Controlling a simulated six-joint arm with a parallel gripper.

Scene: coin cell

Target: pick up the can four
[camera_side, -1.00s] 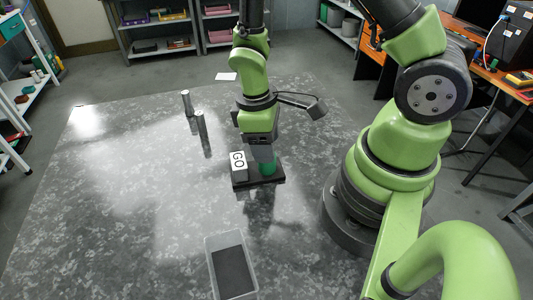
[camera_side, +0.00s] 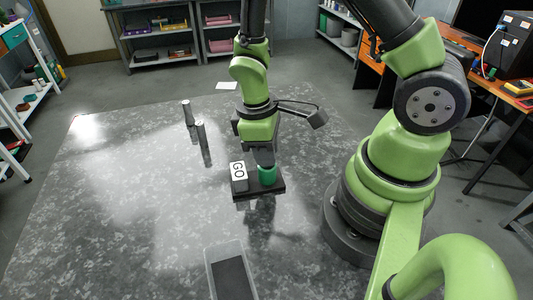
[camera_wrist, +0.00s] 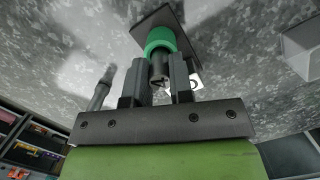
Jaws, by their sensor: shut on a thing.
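A dark grey can marked with what looks like a 4 (camera_wrist: 160,75) is between the two fingers of my gripper (camera_wrist: 160,62) in the wrist view. My gripper is shut on it. In the side view my gripper (camera_side: 265,157) points down just above a green ring-like holder (camera_side: 267,175) on a black board (camera_side: 264,192). The holder also shows in the wrist view (camera_wrist: 160,39), beyond the can. I cannot tell whether the can's far end is still inside the holder. The can is hardly distinguishable in the side view.
A white-faced block reading GO (camera_side: 238,171) stands on the board, left of the holder. Two grey cylinders (camera_side: 188,113) (camera_side: 201,134) stand upright farther left. A clear tray with a dark floor (camera_side: 232,277) lies at the front. The left of the table is clear.

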